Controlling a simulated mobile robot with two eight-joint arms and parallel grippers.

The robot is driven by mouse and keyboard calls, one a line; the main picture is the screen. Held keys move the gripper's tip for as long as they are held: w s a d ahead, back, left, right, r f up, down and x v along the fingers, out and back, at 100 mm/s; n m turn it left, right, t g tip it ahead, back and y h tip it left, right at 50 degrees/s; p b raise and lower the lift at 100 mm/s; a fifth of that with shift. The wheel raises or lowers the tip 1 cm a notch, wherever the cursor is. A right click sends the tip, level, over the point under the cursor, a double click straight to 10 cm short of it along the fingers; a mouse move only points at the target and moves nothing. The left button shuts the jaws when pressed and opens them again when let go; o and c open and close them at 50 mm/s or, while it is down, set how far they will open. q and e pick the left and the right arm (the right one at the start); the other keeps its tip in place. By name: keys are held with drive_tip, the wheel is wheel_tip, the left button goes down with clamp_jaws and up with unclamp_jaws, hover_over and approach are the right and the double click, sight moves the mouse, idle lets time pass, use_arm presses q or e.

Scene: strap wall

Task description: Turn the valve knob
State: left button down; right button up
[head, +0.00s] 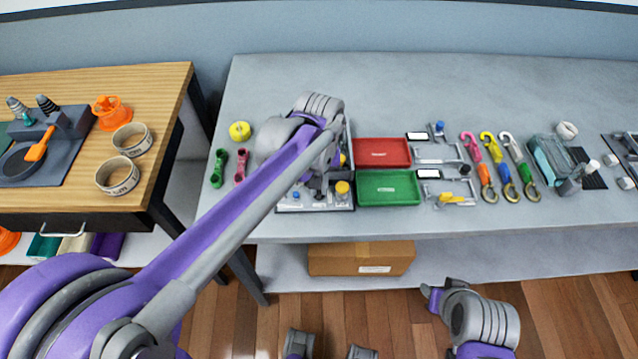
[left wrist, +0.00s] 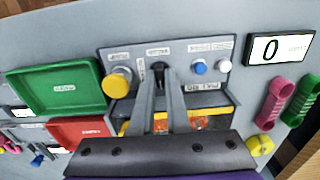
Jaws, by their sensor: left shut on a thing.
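A grey control panel (left wrist: 225,45) stands on the bench. In the left wrist view it carries a large yellow knob (left wrist: 118,82), a small dark knob (left wrist: 158,68), a blue button (left wrist: 199,67) and a white button (left wrist: 224,65). My left gripper (left wrist: 160,83) is shut, its fingertips on the dark knob, which they partly hide. The labels are too small to read, so I cannot tell which knob is the valve. In the head view the left gripper (head: 318,187) covers much of the panel; the yellow knob (head: 342,187) shows beside it. My right gripper (head: 442,290) is low, away from the bench; its jaws are unclear.
A red tray (head: 382,153) and a green tray (head: 388,188) stand just right of the panel. Green (head: 218,168) and pink (head: 241,166) handles and a yellow roll (head: 240,131) lie left of it. A display (left wrist: 279,48) reads 0. Strap hooks (head: 500,165) lie farther right.

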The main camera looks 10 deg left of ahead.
idle(0.3)
use_arm(q)
drive_tip(key=c, duration=0.9)
unclamp_jaws()
wheel_tip(320, 180, up, 11)
drive_tip(key=p, duration=0.1)
